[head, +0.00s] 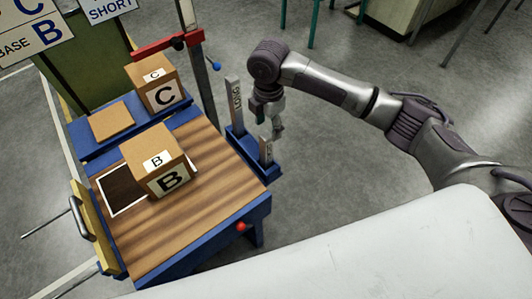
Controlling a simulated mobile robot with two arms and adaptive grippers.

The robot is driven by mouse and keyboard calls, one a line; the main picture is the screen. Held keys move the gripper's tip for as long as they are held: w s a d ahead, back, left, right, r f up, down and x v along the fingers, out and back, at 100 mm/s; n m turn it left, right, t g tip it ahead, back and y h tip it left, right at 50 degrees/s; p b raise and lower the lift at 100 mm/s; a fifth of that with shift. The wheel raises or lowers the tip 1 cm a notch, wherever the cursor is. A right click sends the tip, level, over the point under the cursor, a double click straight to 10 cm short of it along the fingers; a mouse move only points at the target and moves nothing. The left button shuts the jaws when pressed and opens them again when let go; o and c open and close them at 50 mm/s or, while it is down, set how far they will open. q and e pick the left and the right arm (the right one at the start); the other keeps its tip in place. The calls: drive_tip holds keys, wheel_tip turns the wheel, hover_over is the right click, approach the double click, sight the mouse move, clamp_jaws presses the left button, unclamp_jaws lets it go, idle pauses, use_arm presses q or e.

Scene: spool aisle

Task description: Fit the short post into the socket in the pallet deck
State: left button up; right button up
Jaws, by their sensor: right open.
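The shorter grey post (266,151) stands upright in a blue holder (258,171) at the right side of the wooden deck (200,225). Its label is too small to read. A taller grey post (235,105) marked LONG stands behind it in the same holder. My right gripper (277,130) points down just above and beside the shorter post. It is open, with nothing seen between its fingers; I cannot tell whether it touches the post. I cannot make out a socket in the deck. My left gripper is out of view.
Box B (183,157) stands on the deck, partly over a dark, white-edged square (122,189). Box C (166,72) stands behind, beside a flat wooden piece (111,121). A white surface (380,255) fills the front right. Grey floor lies open to the right.

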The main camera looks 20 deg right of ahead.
sight(266, 143)
drive_tip(key=shift+s+a+f+p, duration=0.1)
drive_tip(key=shift+f+p, duration=0.1)
drive_tip(key=shift+f, duration=1.1)
drive_tip(key=shift+w+a+f+p, duration=0.1)
drive_tip(key=shift+f+p, duration=0.15)
drive_tip(key=shift+f, duration=1.05)
drive_tip(key=shift+s+a+f+p, duration=0.1)
drive_tip(key=shift+f+p, duration=0.1)
drive_tip(key=shift+f, duration=1.1)
clamp_jaws()
